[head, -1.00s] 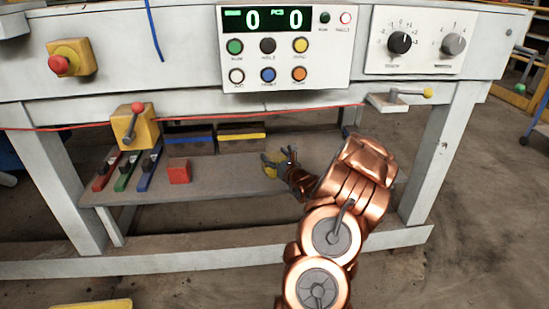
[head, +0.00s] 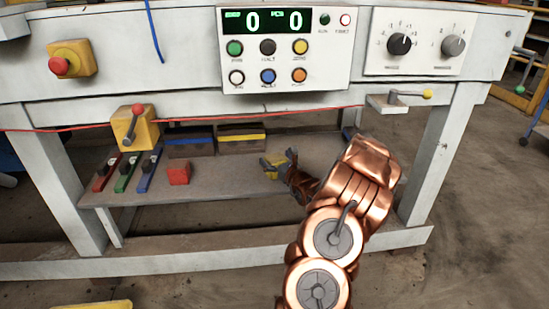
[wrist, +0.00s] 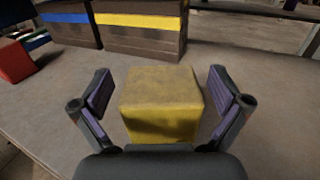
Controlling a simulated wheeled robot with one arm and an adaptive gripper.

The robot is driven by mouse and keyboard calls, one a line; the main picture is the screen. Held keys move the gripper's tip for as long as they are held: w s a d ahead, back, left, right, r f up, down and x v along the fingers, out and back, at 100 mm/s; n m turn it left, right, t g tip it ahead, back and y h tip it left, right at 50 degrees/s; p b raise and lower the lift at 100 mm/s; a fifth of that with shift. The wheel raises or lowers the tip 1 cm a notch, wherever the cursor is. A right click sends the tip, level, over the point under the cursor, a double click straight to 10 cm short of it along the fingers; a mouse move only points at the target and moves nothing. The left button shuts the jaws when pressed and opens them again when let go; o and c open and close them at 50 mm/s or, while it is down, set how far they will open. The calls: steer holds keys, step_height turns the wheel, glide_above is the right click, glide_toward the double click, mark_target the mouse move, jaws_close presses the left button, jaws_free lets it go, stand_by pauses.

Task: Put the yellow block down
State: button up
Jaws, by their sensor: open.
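The yellow block (wrist: 160,100) rests on the grey lower shelf (wrist: 250,75) in the wrist view, between the two fingers of my gripper (wrist: 160,98). The fingers are spread, with a gap on each side of the block. In the head view the yellow block (head: 271,172) shows only in part beside my gripper (head: 279,163), on the lower shelf (head: 225,180) of the workbench.
A red block (head: 179,174) sits to the left on the shelf. A bin with a blue stripe (head: 190,142) and one with a yellow stripe (head: 241,138) stand behind. Levers (head: 123,170) are at the far left. The bench top overhangs the shelf.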

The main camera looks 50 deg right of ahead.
steer(key=p+v, duration=0.2)
steer(key=v, duration=0.9)
steer(key=shift+s+p, duration=0.15)
steer(key=shift+p, duration=0.15)
